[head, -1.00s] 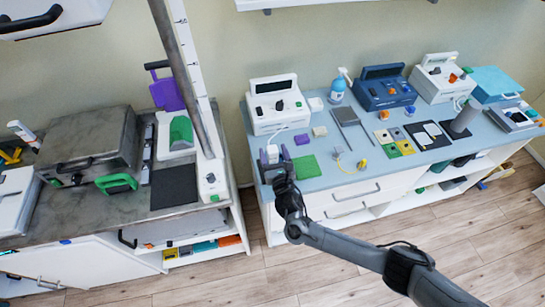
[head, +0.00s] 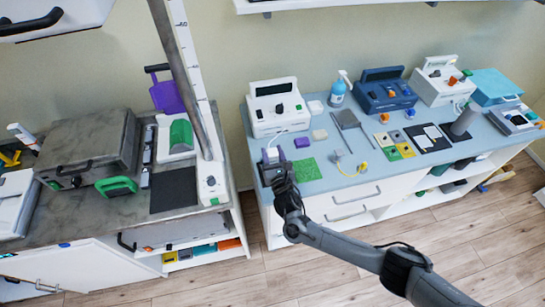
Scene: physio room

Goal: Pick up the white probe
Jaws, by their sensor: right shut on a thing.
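The white probe (head: 272,153) is near the front left of the blue-topped counter, with a pale cable running up towards the white unit behind it. My right gripper (head: 273,157) is at the counter's front left edge, its fingers closed around the probe. The gripper and wrist hide the probe's lower part, and I cannot tell whether it still touches the counter. My left gripper is out of view.
A green mat (head: 306,169) and a purple block (head: 302,142) lie just right of the gripper. A white console (head: 278,107) stands behind. A yellow-cabled item (head: 337,158) lies further right. A gap separates this counter from the grey-topped one (head: 85,205) at left.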

